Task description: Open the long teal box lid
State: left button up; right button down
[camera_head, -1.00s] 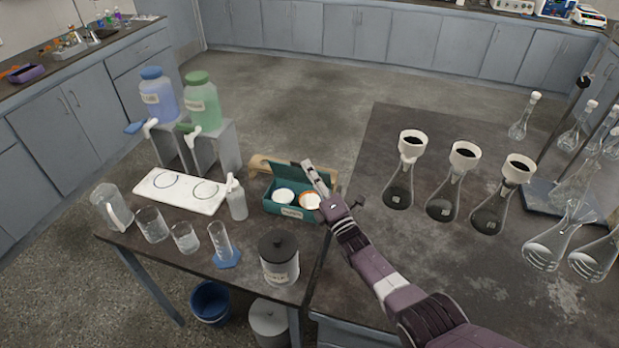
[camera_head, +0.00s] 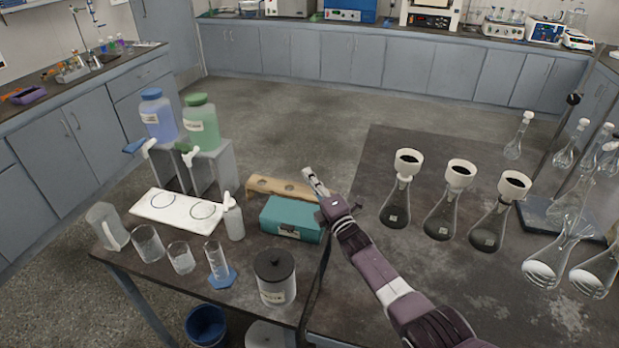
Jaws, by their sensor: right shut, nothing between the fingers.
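The long teal box (camera_head: 292,234) stands on the dark table, just right of the white squeeze bottle. Its lid (camera_head: 292,212) is down over it, so its inside is hidden. A pale label shows on its front. My right gripper (camera_head: 312,178) is shut and empty, behind and above the box's right end, with its fingers pointing up and away. I cannot tell whether the gripper or wrist touches the lid. My left gripper is not in view.
A wooden rack (camera_head: 268,186) lies behind the box. The squeeze bottle (camera_head: 234,222) and a black-lidded jar (camera_head: 273,278) stand nearby. Several flasks with funnels, one at the left (camera_head: 397,204), stand on the right table. A white tray (camera_head: 168,203) lies to the left.

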dwell(0.8)
jog(key=v, duration=1.2)
